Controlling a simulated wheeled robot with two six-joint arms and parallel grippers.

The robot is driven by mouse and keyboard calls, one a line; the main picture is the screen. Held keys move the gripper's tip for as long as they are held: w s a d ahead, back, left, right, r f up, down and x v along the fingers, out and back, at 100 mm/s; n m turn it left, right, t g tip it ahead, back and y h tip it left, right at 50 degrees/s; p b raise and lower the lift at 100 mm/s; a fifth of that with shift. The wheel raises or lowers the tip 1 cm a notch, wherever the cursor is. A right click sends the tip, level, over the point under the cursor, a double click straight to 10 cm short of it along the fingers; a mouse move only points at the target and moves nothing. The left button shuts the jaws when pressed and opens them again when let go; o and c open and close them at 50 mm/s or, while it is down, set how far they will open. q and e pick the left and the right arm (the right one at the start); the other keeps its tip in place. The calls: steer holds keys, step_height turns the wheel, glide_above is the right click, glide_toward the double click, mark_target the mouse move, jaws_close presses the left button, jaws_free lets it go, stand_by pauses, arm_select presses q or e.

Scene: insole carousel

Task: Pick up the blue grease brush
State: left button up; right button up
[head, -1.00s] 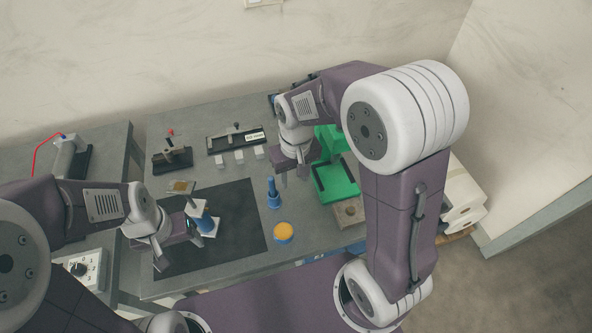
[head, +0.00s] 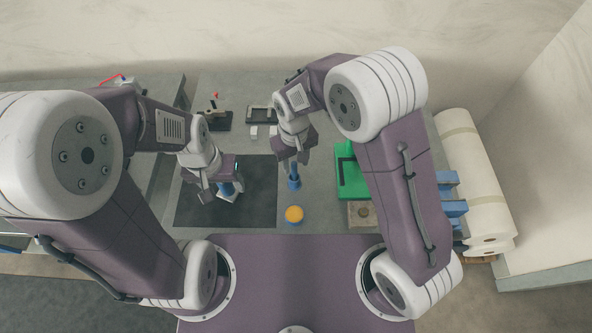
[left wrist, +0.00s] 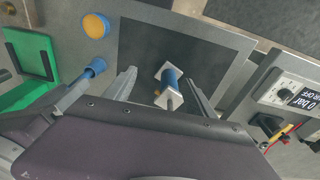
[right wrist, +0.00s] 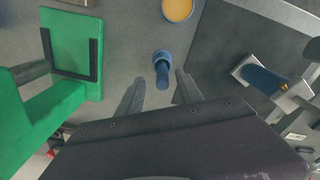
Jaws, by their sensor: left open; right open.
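The blue grease brush (head: 294,180) appears to be the upright blue piece standing on the grey table, right of the black mat. My right gripper (head: 295,159) is open and above it; the gripper hides its top in the head view. In the right wrist view the brush (right wrist: 162,70) lies between and just beyond the open fingers (right wrist: 159,92). My left gripper (head: 213,192) is open beside a blue cylinder with pale square ends (head: 227,189) on the mat. In the left wrist view this cylinder (left wrist: 171,78) shows between the open fingers, with no grip on it visible.
A yellow-topped round pot (head: 294,214) stands in front of the brush. A green fixture (head: 349,178) is close on the right. The black mat (head: 258,205) has free room. Small pale blocks and a black stand (head: 218,120) are at the back.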

mark_target(294, 171)
steer(key=f, duration=0.3)
steer(key=f+p, duration=0.1)
steer(key=shift+s+a+f, duration=0.15)
steer(key=shift+a, duration=0.1)
steer(key=shift+d+f, duration=0.1)
steer(key=shift+f, duration=0.4)
steer(key=shift+r, duration=0.1)
jaws_close()
step_height(294, 171, up, 10)
steer(key=shift+b, duration=0.4)
